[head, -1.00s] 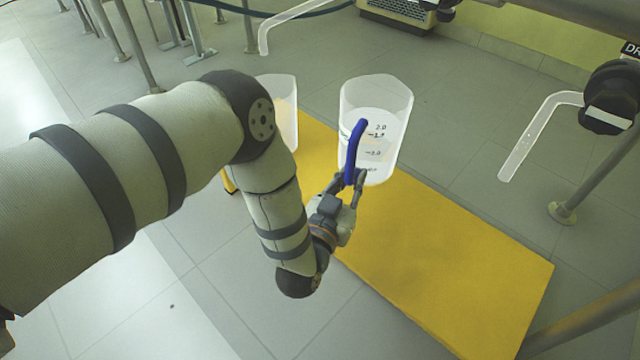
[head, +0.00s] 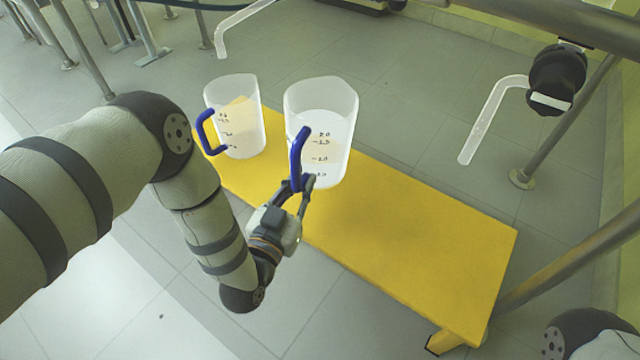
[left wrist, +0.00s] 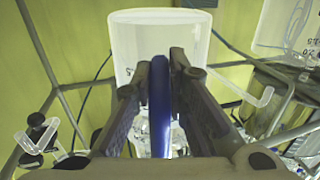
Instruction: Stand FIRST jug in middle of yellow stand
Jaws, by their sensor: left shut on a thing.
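A translucent jug with a blue handle (head: 335,115) is at the near side of the yellow stand (head: 400,235), toward its left-middle part. My left gripper (head: 302,186) is shut on the blue handle of this jug. In the left wrist view the jug (left wrist: 160,40) stands upright behind the fingers, with the handle between them. I cannot tell whether its base touches the stand. A second, similar jug (head: 238,120) with a blue handle stands at the left end of the stand. Which one is the first jug is not marked. My right gripper is not in view.
A bent clear tube (head: 490,120) hangs from a dark valve (head: 556,80) at the upper right. Another bent tube (head: 240,25) is at the top. Metal rails flank the stand's right end. The stand's right half is clear.

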